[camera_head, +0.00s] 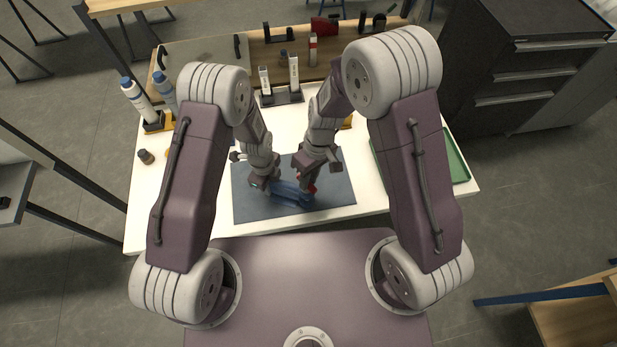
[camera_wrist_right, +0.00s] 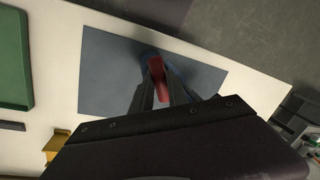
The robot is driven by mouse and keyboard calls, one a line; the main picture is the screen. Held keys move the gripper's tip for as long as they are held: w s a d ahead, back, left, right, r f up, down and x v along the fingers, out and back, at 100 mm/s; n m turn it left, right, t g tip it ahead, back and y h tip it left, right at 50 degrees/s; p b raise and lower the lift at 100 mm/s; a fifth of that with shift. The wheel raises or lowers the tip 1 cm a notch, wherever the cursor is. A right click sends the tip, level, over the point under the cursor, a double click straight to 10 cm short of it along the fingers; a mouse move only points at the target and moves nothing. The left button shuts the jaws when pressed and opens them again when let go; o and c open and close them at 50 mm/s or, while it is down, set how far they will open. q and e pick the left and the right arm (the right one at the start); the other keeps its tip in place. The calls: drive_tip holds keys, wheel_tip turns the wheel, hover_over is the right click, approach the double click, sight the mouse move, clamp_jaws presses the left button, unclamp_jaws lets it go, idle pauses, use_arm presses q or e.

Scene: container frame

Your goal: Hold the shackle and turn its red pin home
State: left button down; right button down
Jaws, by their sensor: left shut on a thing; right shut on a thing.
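The blue shackle (camera_head: 288,194) is low over or on the dark grey mat (camera_head: 245,207); I cannot tell whether it touches it. My left gripper (camera_head: 259,185) is shut on the shackle at its left end. My right gripper (camera_head: 306,184) is at the shackle's right end, shut on the red pin (camera_head: 312,188). In the right wrist view the red pin (camera_wrist_right: 157,75) sits between the fingertips, and a little blue shows behind them. The fingers hide much of the pin, so how far it sits in the shackle cannot be seen.
A green tray (camera_head: 456,160) lies at the table's right edge. White bottles with blue caps (camera_head: 140,101) stand at the left, near a small brown jar (camera_head: 146,157). A dark rack (camera_head: 281,98) with white tubes stands behind the mat. The white table is clear around the mat's front.

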use_arm(q)
drive_tip(key=shift+s, duration=0.15)
use_arm(e)
drive_tip(key=shift+w+a+r, duration=0.1)
drive_tip(key=shift+w, duration=0.1)
drive_tip(key=c, duration=1.3)
unclamp_jaws()
drive_tip(key=shift+s, duration=0.15)
wheel_tip(320, 180, up, 12)
drive_tip(key=w+d, duration=0.1)
drive_tip(key=d, duration=0.1)
drive_tip(key=shift+w, duration=0.2)
use_arm(q)
drive_tip(key=c, duration=1.1)
unclamp_jaws()
drive_tip(key=shift+c, duration=0.2)
